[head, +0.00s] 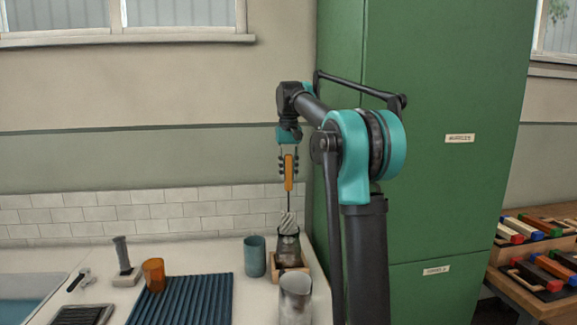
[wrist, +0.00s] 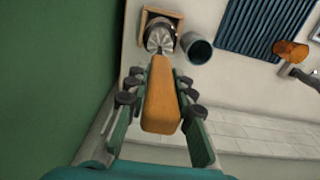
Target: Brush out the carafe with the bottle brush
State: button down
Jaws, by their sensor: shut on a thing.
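The bottle brush has an orange handle (head: 289,173), a thin dark stem and pale bristles (head: 289,223). My gripper (head: 288,178) is shut on the handle, and the brush hangs close to upright with its bristles down. The dark, glassy carafe (head: 288,247) stands in a small wooden frame (head: 304,268) on the counter. The bristles are at the carafe's mouth, mostly showing above it; how far the tip is inside I cannot tell. In the wrist view the handle (wrist: 161,98) lies between the fingers, and the bristles (wrist: 157,39) overlap the carafe.
A teal cup (head: 254,257) stands close left of the carafe, and a grey metallic vessel (head: 295,300) in front. Further left are a ribbed blue mat (head: 195,300), an amber cup (head: 153,275) and a grey upright piece (head: 123,255). A green cabinet (head: 440,200) rises at the right.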

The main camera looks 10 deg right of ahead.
aim_at(288, 185)
jog(key=shift+f, duration=5.2)
jog(key=shift+w, duration=0.5)
jog(key=shift+r, duration=2.45)
jog(key=shift+f, duration=2.5)
jog(key=shift+s, duration=0.15)
jog(key=shift+s, duration=0.35)
